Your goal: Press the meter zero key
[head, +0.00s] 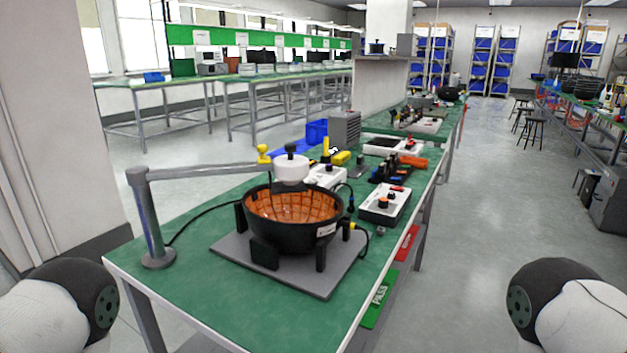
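A white box with a dark top panel, an orange knob and a small red part (385,204) stands on the green bench (205,290), right of a black bowl. It may be the meter, but its markings are too small to read. A second white box (327,176) stands behind the bowl, partly hidden by it and by a white cylinder. I cannot tell which key is the zero key. Neither of my grippers is in view; only rounded arm parts show at the lower left and lower right corners, apart from the bench.
The black bowl with an orange tiled inside (290,207) stands on a grey plate (318,282). A grey post with a swing arm (147,215) holds the white cylinder (291,170) over it. Cables run beside it. A green PASS tray (379,299) hangs at the right edge.

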